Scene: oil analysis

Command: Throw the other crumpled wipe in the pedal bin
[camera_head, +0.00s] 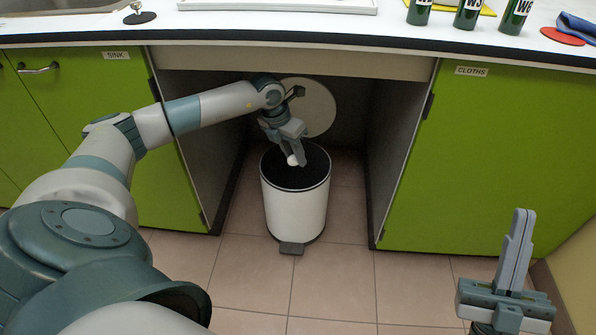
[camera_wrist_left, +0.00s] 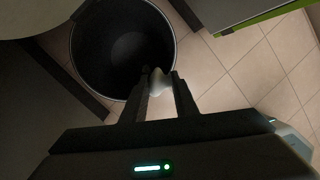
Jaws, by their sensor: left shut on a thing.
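The white pedal bin (camera_head: 296,212) stands on the floor in the gap between the green cabinets. Its top shows a dark round opening, and the wrist view looks down into its dark inside (camera_wrist_left: 110,50). A round pale disc (camera_head: 312,108) stands upright behind it and looks like its raised lid. My left gripper (camera_head: 297,160) is over the bin's mouth, shut on a small white crumpled wipe (camera_head: 292,160). The wipe also shows between the fingertips in the left wrist view (camera_wrist_left: 158,82). My right gripper (camera_head: 519,240) is at the lower right, its fingers together and empty.
A counter (camera_head: 300,38) overhangs the gap. The SINK cabinet (camera_head: 120,100) is on the left and the CLOTHS cabinet (camera_head: 490,150) on the right. Green bottles (camera_head: 468,14), a red disc (camera_head: 563,36) and a blue cloth (camera_head: 578,26) are on the counter. The tiled floor in front is clear.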

